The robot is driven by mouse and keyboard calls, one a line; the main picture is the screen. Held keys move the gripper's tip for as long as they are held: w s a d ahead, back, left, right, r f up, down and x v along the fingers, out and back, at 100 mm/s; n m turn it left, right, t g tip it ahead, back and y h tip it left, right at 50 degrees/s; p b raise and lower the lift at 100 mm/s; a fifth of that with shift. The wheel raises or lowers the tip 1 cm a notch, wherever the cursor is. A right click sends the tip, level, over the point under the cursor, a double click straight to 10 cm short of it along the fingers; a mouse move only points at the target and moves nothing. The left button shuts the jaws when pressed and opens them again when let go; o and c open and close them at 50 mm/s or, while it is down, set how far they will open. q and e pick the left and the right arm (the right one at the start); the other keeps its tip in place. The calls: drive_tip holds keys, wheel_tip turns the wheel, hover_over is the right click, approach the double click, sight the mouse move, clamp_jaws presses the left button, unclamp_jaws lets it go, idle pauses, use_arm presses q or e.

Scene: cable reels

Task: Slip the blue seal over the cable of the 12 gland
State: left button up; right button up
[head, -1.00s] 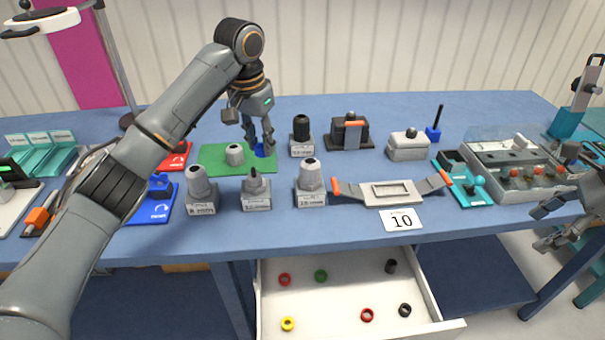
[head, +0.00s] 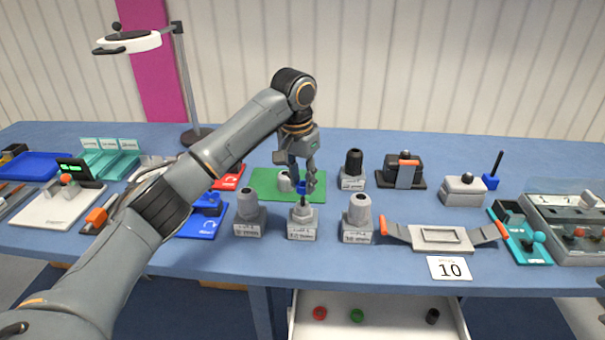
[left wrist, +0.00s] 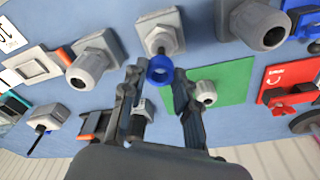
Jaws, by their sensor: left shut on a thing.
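My left gripper (head: 304,187) is shut on the blue seal (head: 302,188), just above the middle gland (head: 302,222) of the front row. This grey gland has a thin cable standing up from its top; its label is too blurred to read surely. In the left wrist view the blue seal (left wrist: 160,70) is a ring between the two fingertips, with the grey hex gland (left wrist: 160,35) right behind it. I cannot tell whether the cable tip is inside the ring.
Grey glands stand close on the left (head: 248,216) and right (head: 358,220) of the middle one. A green mat (head: 262,184) with a small grey gland (head: 284,182) lies behind. A holder (head: 430,238) with orange grips and an open drawer (head: 385,305) are in front right.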

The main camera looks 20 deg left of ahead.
sight(302, 197)
use_arm(q)
drive_tip(key=shift+f, duration=0.1)
idle(0.7)
drive_tip(key=shift+f, duration=0.8)
drive_tip(key=shift+f, duration=0.2)
drive_tip(key=shift+f, duration=0.75)
drive_tip(key=o, duration=0.9)
drive_tip(key=shift+r, duration=0.1)
wheel_tip(302, 197, up, 12)
drive_tip(key=s, duration=0.1)
drive_tip(key=shift+s+a, duration=0.2)
drive_tip(key=shift+a, duration=0.05)
